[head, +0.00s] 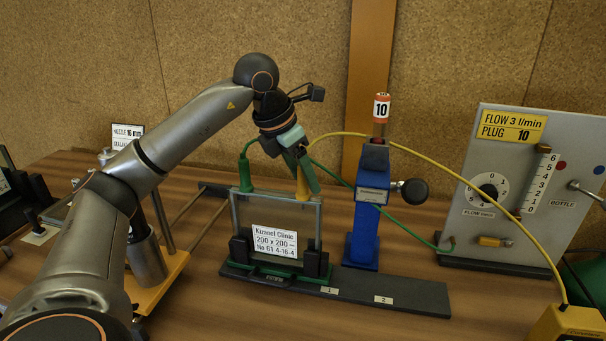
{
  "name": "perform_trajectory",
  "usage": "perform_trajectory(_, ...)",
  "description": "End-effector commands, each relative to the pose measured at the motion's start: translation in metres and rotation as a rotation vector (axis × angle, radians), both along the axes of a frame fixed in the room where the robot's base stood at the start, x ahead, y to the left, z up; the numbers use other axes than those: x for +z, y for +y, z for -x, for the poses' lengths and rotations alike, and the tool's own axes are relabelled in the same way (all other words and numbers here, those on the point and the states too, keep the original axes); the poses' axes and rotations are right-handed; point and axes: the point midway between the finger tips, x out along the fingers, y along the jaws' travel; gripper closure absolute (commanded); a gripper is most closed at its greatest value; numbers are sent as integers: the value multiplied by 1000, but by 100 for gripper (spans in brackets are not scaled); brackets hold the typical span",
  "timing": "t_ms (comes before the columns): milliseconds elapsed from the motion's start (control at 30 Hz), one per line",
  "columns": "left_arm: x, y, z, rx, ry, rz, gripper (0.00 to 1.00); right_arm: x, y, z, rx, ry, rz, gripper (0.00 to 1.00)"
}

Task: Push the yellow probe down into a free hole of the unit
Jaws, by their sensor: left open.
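The unit is a glass frame (305,222) with a white label reading "Kizanel Clinic 200 x 200", upright in dark clamps on a dark base. The yellow probe (302,184) stands at the right part of the frame's top edge, its yellow cable arching right. I cannot tell how deep it sits. A green plug (245,178) stands at the left part of the top edge. My left gripper (307,180) is open, tilted down from above at the yellow probe; one finger is just right of the probe. The finger partly hides the top edge there. My right gripper is not in view.
A blue stand (366,215) with a red-capped tube marked 10 is close right of the frame. A flow panel (535,180) stands further right. The yellow cable's box (568,322) is at bottom right.

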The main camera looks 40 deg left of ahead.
Motion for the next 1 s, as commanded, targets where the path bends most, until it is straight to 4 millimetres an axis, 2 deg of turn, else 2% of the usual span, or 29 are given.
perform_trajectory(267, 8, 1, 3, 0, -1, 0, 39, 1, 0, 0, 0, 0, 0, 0)
perform_trajectory(733, 95, 9, 38, 0, -4, 2, 39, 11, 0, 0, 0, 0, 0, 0)
perform_trajectory(800, 106, 10, 42, 1, -3, 0, 39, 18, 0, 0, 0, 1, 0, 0)
perform_trajectory(1000, 116, 11, 47, 0, 0, 0, 39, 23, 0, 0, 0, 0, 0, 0)
